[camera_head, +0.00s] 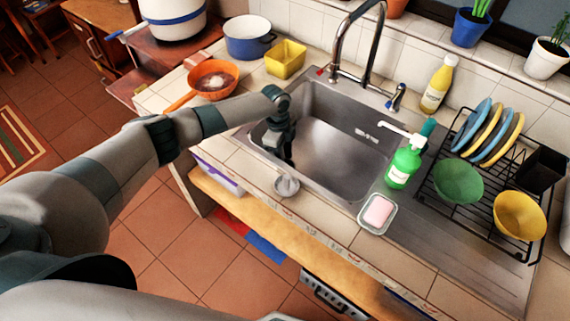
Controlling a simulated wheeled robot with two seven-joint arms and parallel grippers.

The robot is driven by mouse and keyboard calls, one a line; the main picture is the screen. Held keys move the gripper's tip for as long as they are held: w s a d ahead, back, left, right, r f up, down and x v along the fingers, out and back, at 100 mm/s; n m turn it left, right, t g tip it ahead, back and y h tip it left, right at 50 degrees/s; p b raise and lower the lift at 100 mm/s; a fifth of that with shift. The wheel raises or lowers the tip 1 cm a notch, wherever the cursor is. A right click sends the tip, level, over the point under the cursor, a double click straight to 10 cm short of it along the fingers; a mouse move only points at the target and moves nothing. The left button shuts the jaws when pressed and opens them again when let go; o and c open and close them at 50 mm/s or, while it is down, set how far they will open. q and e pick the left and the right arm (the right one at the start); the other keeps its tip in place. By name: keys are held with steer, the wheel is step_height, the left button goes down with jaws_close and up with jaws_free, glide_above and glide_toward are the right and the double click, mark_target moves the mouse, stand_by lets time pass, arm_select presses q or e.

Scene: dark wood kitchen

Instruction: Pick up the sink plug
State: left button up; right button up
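A small round grey metal piece (287,186), which looks like the sink plug, lies on the front rim of the counter, just outside the near left corner of the steel sink (345,140). My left gripper (289,162) points down over the left end of the sink, a little behind and above the metal piece in the picture, apart from it. Its fingers are dark and small, and I cannot tell whether they are open or shut. Nothing shows held in it. The sink's left end is partly hidden behind my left arm. My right gripper is not in view.
A pink soap in a dish (378,212) and a green soap bottle (403,163) stand right of the sink, beside a dish rack (480,190). The faucet (372,45) arches behind. An orange pan (213,79) and yellow tub (286,58) stand left.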

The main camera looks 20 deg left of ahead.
arm_select(q)
jaws_close()
steer(key=shift+r, duration=0.1)
steer(key=shift+r+b, duration=0.4)
steer(key=shift+r, duration=0.35)
step_height(320, 180, up, 2)
steer(key=shift+r+b, duration=0.25)
steer(key=shift+b, duration=0.3)
steer(key=s+d+r+b, duration=0.2)
steer(key=s+d+r, duration=0.4)
steer(key=d, duration=0.3)
steer(key=shift+s+d+r+b, duration=0.2)
steer(key=shift+s+r+b, duration=0.15)
steer(key=shift+s+r, duration=0.1)
